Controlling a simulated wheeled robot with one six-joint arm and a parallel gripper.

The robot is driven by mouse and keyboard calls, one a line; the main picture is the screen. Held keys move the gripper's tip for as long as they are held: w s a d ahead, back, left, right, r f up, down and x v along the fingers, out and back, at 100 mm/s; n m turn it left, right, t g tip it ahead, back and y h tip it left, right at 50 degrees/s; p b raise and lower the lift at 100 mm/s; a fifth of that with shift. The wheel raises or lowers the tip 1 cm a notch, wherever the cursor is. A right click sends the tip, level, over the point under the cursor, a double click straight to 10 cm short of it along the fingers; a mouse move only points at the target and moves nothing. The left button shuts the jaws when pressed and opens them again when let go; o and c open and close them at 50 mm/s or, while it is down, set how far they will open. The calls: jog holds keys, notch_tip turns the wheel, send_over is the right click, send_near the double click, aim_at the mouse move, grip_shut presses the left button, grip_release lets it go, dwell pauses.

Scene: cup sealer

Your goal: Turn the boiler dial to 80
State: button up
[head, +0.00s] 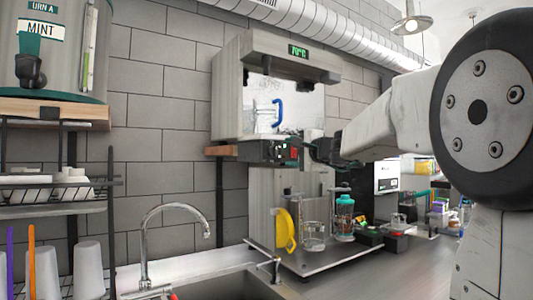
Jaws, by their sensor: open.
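The boiler (231,98) is a grey unit on the wall with a clear tank section and a blue handle (278,112). The green digits on its display (299,51) are small and seem to read seventy-something °C. A dark panel (262,152) with a small red spot is at its lower front. I cannot make out the dial clearly. My arm reaches in from the right. My dark gripper (324,150) is open at the right end of this panel, close to it. Whether it touches anything is too small to tell.
A wooden shelf edge (221,150) shows left of the panel. Below are a yellow round item (285,230), a glass jug (313,236) and a teal-topped bottle (344,215) on a tray. A tap (146,240) and sink are lower left. A cup rack (60,208) stands far left.

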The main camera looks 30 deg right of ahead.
aim_at(276, 152)
jog(key=w, duration=0.7)
jog(key=shift+w, duration=0.35)
jog(key=c, duration=1)
